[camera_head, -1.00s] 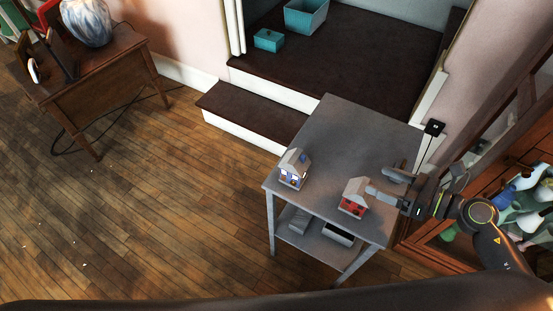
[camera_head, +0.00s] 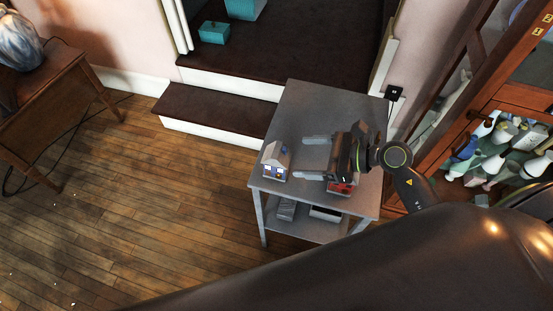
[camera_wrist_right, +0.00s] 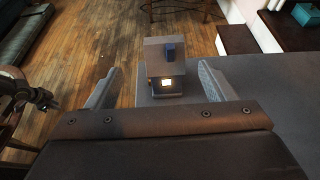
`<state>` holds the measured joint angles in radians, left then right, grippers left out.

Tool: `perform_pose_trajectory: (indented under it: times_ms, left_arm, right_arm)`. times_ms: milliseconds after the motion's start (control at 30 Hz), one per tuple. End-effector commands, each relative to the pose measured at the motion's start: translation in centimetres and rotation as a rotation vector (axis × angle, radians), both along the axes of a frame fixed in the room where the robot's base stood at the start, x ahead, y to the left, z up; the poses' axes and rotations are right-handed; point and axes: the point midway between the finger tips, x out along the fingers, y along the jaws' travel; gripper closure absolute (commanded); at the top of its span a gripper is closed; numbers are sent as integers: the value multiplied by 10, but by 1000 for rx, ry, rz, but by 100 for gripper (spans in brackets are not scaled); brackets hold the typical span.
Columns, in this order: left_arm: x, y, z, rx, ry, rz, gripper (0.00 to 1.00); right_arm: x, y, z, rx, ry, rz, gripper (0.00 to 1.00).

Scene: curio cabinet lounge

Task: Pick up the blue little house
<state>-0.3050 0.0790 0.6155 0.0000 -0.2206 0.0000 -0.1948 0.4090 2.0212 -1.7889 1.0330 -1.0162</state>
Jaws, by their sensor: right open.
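The blue little house (camera_head: 276,162) stands upright near the left edge of the grey table (camera_head: 325,103). It has a grey roof, blue walls and a lit window. In the right wrist view the house (camera_wrist_right: 165,66) stands straight ahead, beyond and between the fingers. My right gripper (camera_head: 309,157) is open and empty, its two fingers pointing left toward the house, with a gap between fingertips and house. A red little house (camera_head: 342,186) stands on the table to the right, partly hidden by my right gripper. My left gripper is not in view.
The table's lower shelf holds a grey object (camera_head: 286,209) and an open box (camera_head: 326,214). A cabinet of bottles (camera_head: 500,145) stands at the right. Dark steps (camera_head: 220,108) with teal boxes (camera_head: 214,32) lie behind. The table's back half is clear.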

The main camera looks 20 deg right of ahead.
Motion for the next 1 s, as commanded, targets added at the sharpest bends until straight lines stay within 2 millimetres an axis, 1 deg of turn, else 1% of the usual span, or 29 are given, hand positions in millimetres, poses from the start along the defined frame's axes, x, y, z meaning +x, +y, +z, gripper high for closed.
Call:
perform_pose_trajectory:
  times_ms: [33, 300, 567, 800, 900, 1000]
  left_arm:
    - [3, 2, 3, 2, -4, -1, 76]
    - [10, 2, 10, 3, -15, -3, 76]
    - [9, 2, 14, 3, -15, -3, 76]
    - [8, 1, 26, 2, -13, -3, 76]
    - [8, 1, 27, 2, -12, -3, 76]
    - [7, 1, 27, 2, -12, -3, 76]
  right_arm:
    - [4, 7, 0, 6, 1, -1, 24]
    - [23, 33, -14, 5, 2, -1, 24]
    - [31, 44, -20, 3, 1, 0, 24]
    - [52, 66, -27, 5, 3, 0, 24]
    - [57, 75, -33, 4, 2, -1, 24]
    - [60, 79, -36, 1, 3, -1, 24]
